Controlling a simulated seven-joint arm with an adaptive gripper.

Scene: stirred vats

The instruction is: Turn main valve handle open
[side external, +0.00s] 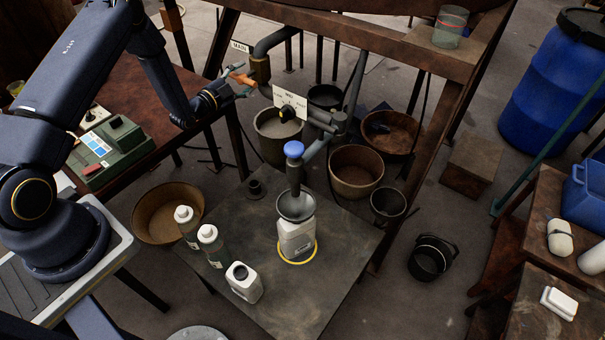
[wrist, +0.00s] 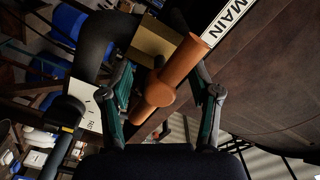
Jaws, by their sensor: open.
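The main valve handle is an orange bar with a round hub. It shows in the wrist view (wrist: 162,94), slanting from lower left to upper right, and in the side external view (side external: 244,80). A white MAIN label (wrist: 226,22) is beside its upper end. A brass-coloured valve body (wrist: 153,42) is behind it. My gripper (side external: 240,80) is open at the handle, with one finger on each side of it in the wrist view (wrist: 164,72). The right fingertip appears close to the bar's upper end; I cannot tell whether they touch.
A blue-knobbed valve (side external: 294,149) is above a funnel in a white bottle (side external: 297,238). A rusty beam (side external: 350,40) runs behind. Several buckets stand below.

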